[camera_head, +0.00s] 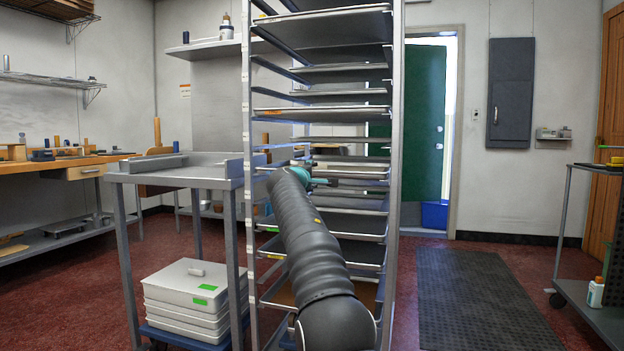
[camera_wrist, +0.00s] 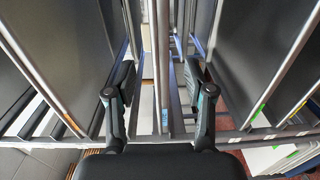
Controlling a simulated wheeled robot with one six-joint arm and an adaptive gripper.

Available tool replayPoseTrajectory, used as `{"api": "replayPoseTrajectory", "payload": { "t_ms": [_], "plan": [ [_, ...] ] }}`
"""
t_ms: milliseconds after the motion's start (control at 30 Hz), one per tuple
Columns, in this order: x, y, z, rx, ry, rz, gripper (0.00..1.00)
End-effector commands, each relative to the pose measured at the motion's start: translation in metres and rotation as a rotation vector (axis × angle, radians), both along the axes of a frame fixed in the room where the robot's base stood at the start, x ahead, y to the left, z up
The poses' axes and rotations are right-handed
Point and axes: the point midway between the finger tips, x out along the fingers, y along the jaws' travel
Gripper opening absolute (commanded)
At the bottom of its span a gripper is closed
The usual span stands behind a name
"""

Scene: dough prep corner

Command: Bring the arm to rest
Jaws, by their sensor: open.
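My arm (camera_head: 312,245) is dark and ribbed, and it reaches forward and up to the tall metal tray rack. My gripper (camera_head: 304,175) is at the rack's middle levels, small and partly hidden behind the arm. In the wrist view my gripper (camera_wrist: 159,95) is open, its two dark fingers well apart. Nothing is held between them. A thin metal bar (camera_wrist: 162,65) with a blue mark runs through the gap in that view. I cannot tell whether it lies between the fingers or beyond them.
The rack (camera_head: 397,120) holds several trays and stands directly ahead. A metal table (camera_head: 180,172) stands at its left, with stacked white boxes (camera_head: 190,290) below. A cart (camera_head: 590,300) stands at the far right. The dark floor mat (camera_head: 480,300) is clear.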

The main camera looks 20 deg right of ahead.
Motion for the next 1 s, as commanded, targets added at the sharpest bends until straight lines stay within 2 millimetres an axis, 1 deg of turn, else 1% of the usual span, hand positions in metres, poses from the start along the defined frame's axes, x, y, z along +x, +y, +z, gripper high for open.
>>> {"api": "replayPoseTrajectory", "payload": {
  "t_ms": [500, 567, 633, 667, 767, 800, 833, 867, 900, 967, 1000],
  "plan": [
    [0.000, 0.000, 0.000, 0.002, -0.002, 0.000, 0.53],
    [0.000, 0.000, 0.000, 0.015, -0.010, -0.001, 0.53],
    [-0.001, -0.001, -0.004, 0.070, -0.029, -0.009, 0.53],
    [0.001, -0.001, -0.015, 0.110, -0.024, -0.012, 0.53],
    [0.007, 0.000, -0.059, 0.207, 0.023, -0.023, 0.53],
    [0.009, 0.001, -0.081, 0.249, 0.048, -0.030, 0.53],
    [0.009, 0.002, -0.098, 0.284, 0.070, -0.036, 0.53],
    [0.006, 0.003, -0.115, 0.323, 0.092, -0.046, 0.53],
    [0.000, 0.005, -0.136, 0.380, 0.121, -0.059, 0.53],
    [-0.012, 0.009, -0.159, 0.461, 0.157, -0.080, 0.53],
    [-0.023, 0.012, -0.173, 0.514, 0.180, -0.097, 0.53]
  ]
}}
